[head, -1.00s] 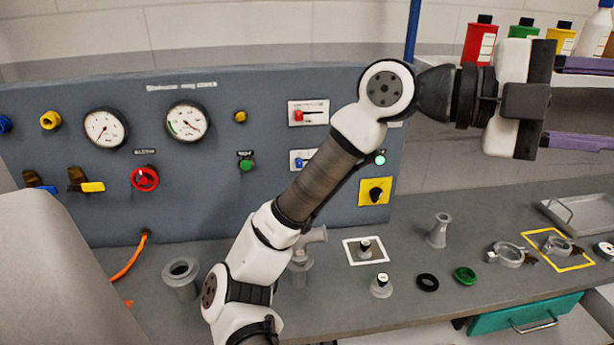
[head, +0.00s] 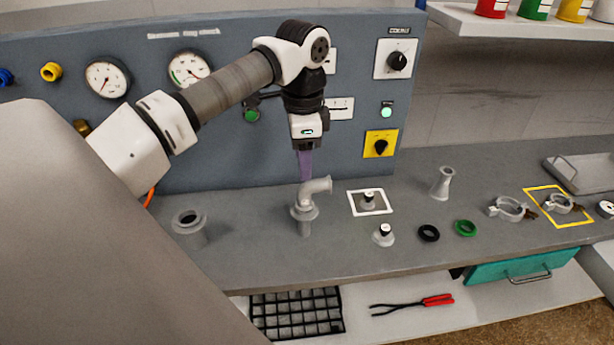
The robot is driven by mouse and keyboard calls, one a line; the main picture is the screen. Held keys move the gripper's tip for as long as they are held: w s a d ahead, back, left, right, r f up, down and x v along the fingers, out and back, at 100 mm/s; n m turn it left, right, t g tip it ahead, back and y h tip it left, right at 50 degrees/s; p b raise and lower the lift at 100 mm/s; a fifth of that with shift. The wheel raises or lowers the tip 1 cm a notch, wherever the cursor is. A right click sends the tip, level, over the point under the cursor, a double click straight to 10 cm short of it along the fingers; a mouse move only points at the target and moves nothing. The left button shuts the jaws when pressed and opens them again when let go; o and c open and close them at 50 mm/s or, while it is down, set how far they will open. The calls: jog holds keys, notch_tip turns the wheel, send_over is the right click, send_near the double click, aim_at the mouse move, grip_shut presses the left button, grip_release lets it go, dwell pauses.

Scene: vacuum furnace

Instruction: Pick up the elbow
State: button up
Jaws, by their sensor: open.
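The elbow (head: 318,187) is a grey bent pipe piece near the middle of the bench. Its open end points right. It stands on a grey flanged fitting (head: 304,222); whether the two are joined, I cannot tell. My gripper (head: 305,176) points down, with its purple fingers just above and slightly left of the elbow's top. The fingers overlap in this view, so the gap between them is hidden. Nothing shows held in them.
A grey flanged pipe (head: 189,226) stands to the left. To the right are a small gauge piece (head: 384,235), a black ring (head: 429,233), a green ring (head: 465,228), a cone-shaped reducer (head: 442,184) and a clamp (head: 508,209). The blue-grey panel (head: 225,140) rises behind.

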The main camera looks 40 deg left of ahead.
aim_at(307, 186)
jog(key=f+b, duration=0.1)
jog(key=f, duration=0.5)
jog(key=f+b, duration=0.1)
jog(key=f, duration=0.2)
jog(key=shift+w+d+b, duration=0.25)
jog(key=shift+b, duration=0.1)
jog(key=shift+r, duration=0.1)
jog(key=shift+c, duration=0.2)
grip_shut()
